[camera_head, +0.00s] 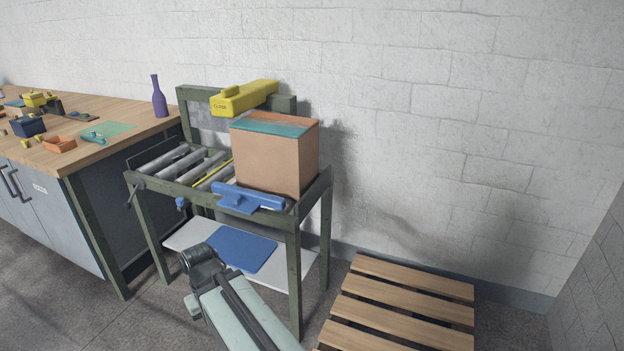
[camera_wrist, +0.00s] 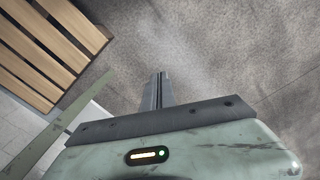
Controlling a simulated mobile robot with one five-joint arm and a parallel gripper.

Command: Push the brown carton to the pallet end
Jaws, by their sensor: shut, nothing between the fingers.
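The brown carton (camera_head: 275,157) stands upright at the right end of the roller stand (camera_head: 292,228), the end nearest the wooden pallet (camera_head: 405,303). Its top has a teal strip and an orange strip. It hides the rollers beneath it. My gripper (camera_wrist: 158,90) shows in the wrist view with its fingers together and empty, over bare grey floor. Part of the pallet (camera_wrist: 45,50) is at the upper left of that view. The carton is not in the wrist view. In the head view my arm is low in front of the stand, apart from the carton.
A blue bracket (camera_head: 247,198) sits on the stand's front rail, before the carton. A yellow block (camera_head: 245,97) is on the frame behind it. A lower shelf holds a blue mat (camera_head: 240,249). A workbench (camera_head: 85,160) with a purple bottle (camera_head: 159,97) stands left.

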